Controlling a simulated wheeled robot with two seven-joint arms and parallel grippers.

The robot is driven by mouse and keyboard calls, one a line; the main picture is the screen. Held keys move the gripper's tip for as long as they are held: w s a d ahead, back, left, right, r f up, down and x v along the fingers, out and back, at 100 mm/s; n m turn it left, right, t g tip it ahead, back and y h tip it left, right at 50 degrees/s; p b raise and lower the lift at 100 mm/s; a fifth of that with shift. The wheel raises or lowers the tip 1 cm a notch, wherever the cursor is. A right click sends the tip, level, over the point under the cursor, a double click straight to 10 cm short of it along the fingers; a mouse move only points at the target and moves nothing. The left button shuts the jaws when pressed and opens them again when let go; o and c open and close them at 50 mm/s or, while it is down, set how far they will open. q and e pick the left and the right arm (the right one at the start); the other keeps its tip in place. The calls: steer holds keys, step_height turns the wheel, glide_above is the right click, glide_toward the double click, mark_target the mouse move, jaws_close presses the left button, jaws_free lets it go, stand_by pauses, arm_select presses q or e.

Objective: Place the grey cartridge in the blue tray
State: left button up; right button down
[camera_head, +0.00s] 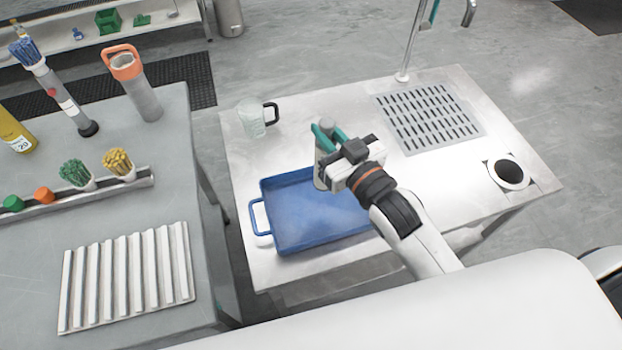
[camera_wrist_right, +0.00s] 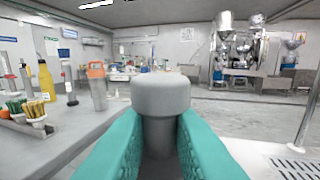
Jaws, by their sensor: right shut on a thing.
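The blue tray (camera_head: 306,222) lies on the metal table at the centre of the head view, with a handle on its left side. My right gripper (camera_head: 325,138) is over the tray's back right part. Its teal fingers are shut on the grey cartridge (camera_head: 320,171), which is upright and partly hidden by the gripper in the head view. In the right wrist view the cartridge (camera_wrist_right: 160,97) shows its wide round top between the teal fingers (camera_wrist_right: 160,140). I cannot tell whether its lower end touches the tray. My left gripper is not in view.
A glass mug (camera_head: 252,119) with a black handle stands behind the tray. A drain grate (camera_head: 430,118) and a round black-and-white fitting (camera_head: 508,172) are on the right of the table. The grey bench (camera_head: 40,250) at left holds a ribbed rack (camera_head: 128,275), brushes and an orange-topped container (camera_head: 135,85).

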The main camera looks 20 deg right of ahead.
step_height(320, 180, down, 10)
steer(key=shift+s+r+b, duration=0.15)
steer(key=shift+r+b, duration=0.1)
steer(key=shift+b, duration=0.1)
steer(key=shift+f, duration=0.15)
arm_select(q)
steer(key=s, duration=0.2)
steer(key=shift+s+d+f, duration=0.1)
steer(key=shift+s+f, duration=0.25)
arm_select(e)
steer(key=c, duration=1.3)
jaws_free()
steer(key=shift+c, duration=0.2)
